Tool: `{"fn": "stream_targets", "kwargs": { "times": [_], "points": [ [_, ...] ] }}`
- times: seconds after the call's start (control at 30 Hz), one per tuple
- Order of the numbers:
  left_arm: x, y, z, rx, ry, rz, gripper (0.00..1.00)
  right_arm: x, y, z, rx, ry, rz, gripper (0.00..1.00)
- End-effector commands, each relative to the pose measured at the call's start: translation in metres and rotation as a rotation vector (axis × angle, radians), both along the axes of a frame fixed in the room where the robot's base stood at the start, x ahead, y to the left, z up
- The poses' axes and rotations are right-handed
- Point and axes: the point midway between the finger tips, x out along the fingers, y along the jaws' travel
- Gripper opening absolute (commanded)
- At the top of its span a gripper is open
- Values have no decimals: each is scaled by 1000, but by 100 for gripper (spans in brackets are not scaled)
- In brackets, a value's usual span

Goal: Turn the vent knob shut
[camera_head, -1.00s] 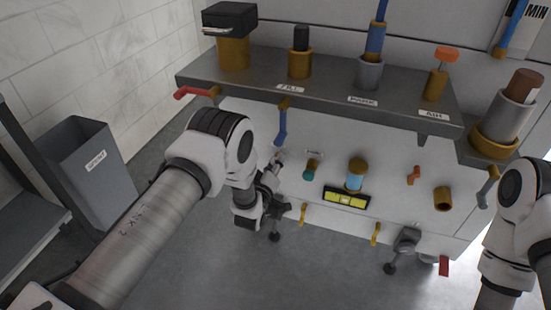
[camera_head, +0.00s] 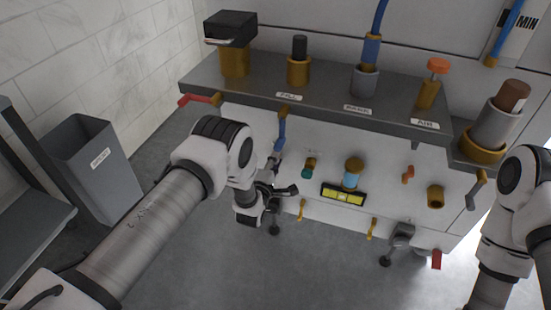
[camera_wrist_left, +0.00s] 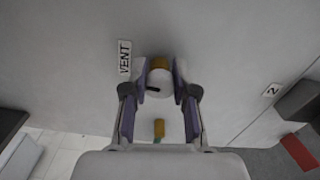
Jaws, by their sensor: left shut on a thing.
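The vent knob (camera_wrist_left: 159,82) shows in the left wrist view as a pale round knob with a dark mark and a gold part behind it. The VENT label (camera_wrist_left: 125,58) is just left of it. My left gripper (camera_wrist_left: 160,78) has one purple-padded finger on each side of the knob and is shut on it.
A grey shelf (camera_head: 325,98) with gold fittings overhangs the panel. A blue handle (camera_head: 282,130), a teal-tipped valve (camera_head: 308,172) and a yellow display (camera_head: 343,194) are near my left gripper. A grey bin (camera_head: 88,165) stands left on open floor.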

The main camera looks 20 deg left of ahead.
Motion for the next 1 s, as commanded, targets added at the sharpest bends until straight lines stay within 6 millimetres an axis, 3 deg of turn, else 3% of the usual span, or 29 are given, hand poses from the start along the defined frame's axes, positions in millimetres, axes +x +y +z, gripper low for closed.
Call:
{"fn": "stream_targets", "kwargs": {
  "times": [0.3,0.8,0.83,0.87,0.9,1.0],
  "points": [
    [0,0,1,-118,5,-1,0,0,0,5,0,0,0,52],
    [0,0,0,-136,4,-1,0,0,0,5,0,0,0,52],
    [0,0,0,-136,4,-1,38,0,0,5,0,0,0,52],
    [0,0,0,-136,4,-1,48,0,0,5,0,0,0,52],
    [0,0,0,-136,4,-1,53,0,0,5,0,0,0,52],
    [0,0,0,-135,4,-1,53,0,0,5,0,0,0,52]
  ]
}}
